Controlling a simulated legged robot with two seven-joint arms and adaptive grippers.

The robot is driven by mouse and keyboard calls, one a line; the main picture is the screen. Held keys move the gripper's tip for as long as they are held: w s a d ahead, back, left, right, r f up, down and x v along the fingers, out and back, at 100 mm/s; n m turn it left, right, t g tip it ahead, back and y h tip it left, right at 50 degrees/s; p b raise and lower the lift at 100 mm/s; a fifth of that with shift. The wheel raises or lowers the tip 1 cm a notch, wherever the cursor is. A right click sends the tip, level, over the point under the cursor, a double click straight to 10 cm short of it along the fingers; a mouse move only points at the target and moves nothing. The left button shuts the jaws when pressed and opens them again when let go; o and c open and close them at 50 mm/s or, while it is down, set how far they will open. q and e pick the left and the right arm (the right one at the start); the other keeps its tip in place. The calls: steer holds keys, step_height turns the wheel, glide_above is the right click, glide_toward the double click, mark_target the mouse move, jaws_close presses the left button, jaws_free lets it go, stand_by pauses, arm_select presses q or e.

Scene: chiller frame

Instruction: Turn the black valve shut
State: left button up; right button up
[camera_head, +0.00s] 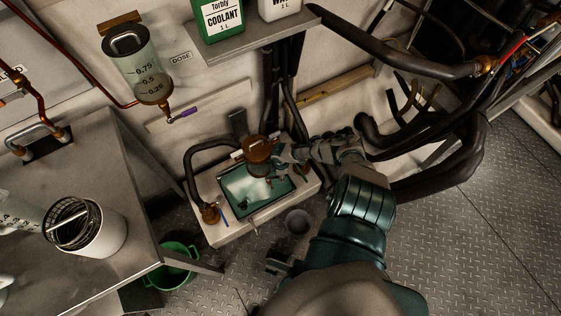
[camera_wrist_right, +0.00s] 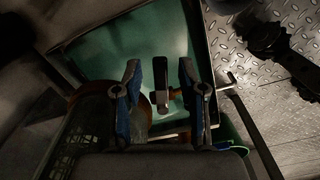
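My right arm reaches over the green-lined basin (camera_head: 232,193) in the head view. My right gripper (camera_head: 277,160) is beside the copper-coloured canister (camera_head: 257,150) above the basin. In the right wrist view the gripper (camera_wrist_right: 162,95) has its two blue-and-grey fingers apart. A black valve handle (camera_wrist_right: 160,84) on a copper fitting (camera_wrist_right: 182,92) shows between the fingers, with visible gaps on both sides. The handle points roughly along the fingers. In the head view, the black handle cannot be clearly made out near the gripper. My left gripper is not in view.
A clear dosing cylinder (camera_head: 137,72) with a purple-handled tap (camera_head: 184,115) hangs on the wall. A shelf (camera_head: 262,38) holds bottles. Thick black hoses (camera_head: 425,185) lie right of the basin. A grey table (camera_head: 100,165) stands left, a green bucket (camera_head: 172,268) below it.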

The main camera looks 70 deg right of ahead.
steer(key=shift+r, duration=0.1)
step_height(320, 180, up, 12)
steer(key=shift+f, duration=0.2)
stand_by(0.3)
